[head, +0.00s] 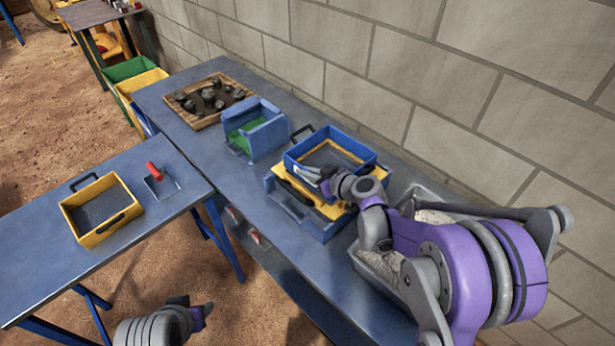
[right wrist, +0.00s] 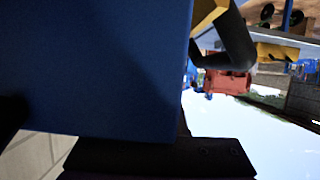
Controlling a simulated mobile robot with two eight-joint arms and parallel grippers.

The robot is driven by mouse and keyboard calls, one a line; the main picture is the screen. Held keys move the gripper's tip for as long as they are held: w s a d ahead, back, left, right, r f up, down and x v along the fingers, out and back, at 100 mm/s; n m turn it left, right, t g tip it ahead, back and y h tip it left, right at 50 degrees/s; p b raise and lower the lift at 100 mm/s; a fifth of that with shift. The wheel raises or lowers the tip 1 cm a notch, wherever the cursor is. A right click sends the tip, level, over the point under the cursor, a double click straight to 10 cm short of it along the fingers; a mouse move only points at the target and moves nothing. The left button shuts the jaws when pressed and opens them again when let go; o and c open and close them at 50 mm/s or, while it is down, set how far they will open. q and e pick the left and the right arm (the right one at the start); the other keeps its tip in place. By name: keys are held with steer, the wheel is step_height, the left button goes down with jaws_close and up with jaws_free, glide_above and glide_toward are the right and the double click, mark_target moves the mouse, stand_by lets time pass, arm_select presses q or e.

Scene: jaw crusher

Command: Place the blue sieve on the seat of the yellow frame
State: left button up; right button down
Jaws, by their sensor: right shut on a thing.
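The blue sieve (head: 352,145) is a square blue tray with a dark handle, in the middle of the head view. My right gripper (head: 311,172) is shut on its near side wall. The yellow frame (head: 330,209) lies under the sieve, on a blue box on the long table, and shows at the near and right sides. The sieve overlaps its far part; I cannot tell whether they touch. In the right wrist view a blue wall of the sieve (right wrist: 100,65) fills the left, above a dark finger.
A blue bin (head: 255,128) with green inside stands left of the sieve, then a wooden tray (head: 187,117) of dark rocks. A grey trough (head: 432,203) is on the right, by the block wall. A yellow sieve (head: 78,212) and red-handled scoop (head: 171,188) lie on the left table.

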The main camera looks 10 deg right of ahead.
steer(key=shift+f, duration=0.8)
steer(key=shift+f, duration=0.1)
steer(key=c, duration=1)
jaws_free()
